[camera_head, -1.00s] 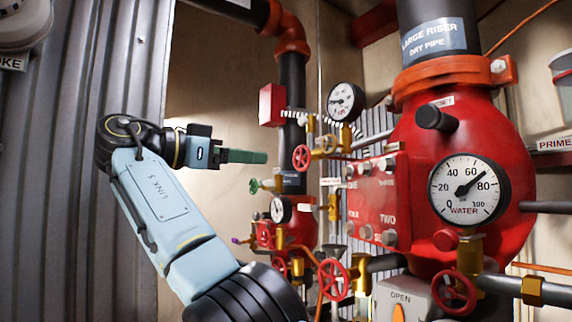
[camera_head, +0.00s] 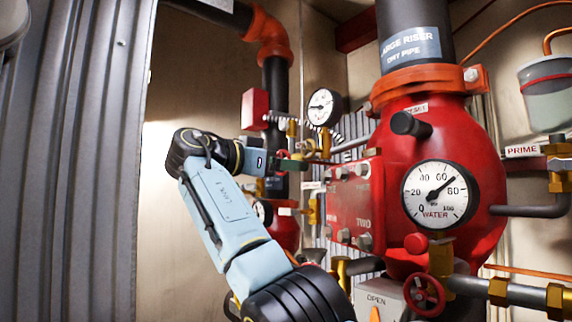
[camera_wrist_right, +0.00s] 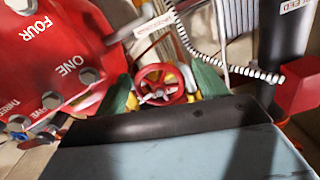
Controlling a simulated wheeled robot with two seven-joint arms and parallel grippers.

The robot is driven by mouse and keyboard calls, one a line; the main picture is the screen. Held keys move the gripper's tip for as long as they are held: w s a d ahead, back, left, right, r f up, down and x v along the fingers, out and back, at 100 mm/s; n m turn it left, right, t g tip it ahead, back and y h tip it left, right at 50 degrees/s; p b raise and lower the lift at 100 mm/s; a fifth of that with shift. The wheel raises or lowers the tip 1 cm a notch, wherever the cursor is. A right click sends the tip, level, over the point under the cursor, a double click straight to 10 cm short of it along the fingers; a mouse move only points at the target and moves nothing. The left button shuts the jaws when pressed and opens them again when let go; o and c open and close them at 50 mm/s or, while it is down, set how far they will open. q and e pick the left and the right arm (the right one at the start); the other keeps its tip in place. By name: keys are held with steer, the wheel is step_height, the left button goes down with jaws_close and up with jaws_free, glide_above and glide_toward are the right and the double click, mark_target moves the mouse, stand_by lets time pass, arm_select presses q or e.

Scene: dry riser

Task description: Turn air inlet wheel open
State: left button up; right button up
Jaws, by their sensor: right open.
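A small red handwheel (camera_wrist_right: 160,84) with spokes sits on a brass valve in the right wrist view. No readable label marks it as the air inlet wheel. My right gripper (camera_wrist_right: 165,82) is open, with one green finger on each side of the wheel. I cannot tell whether the fingers touch the rim. In the head view my right gripper (camera_head: 284,166) is at the brass fittings below the upper gauge, and it hides most of the wheel (camera_head: 283,154). My left gripper is not in view.
The upper gauge (camera_head: 323,107) and a red box (camera_head: 255,109) are close above the gripper. A red numbered panel (camera_head: 352,205) and the big red riser valve (camera_head: 455,130) stand to the right. Another red wheel (camera_head: 425,295) is low right. Bare wall lies left of the pipes.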

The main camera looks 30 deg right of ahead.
steer(key=shift+c, duration=0.4)
steer(key=c, duration=0.9)
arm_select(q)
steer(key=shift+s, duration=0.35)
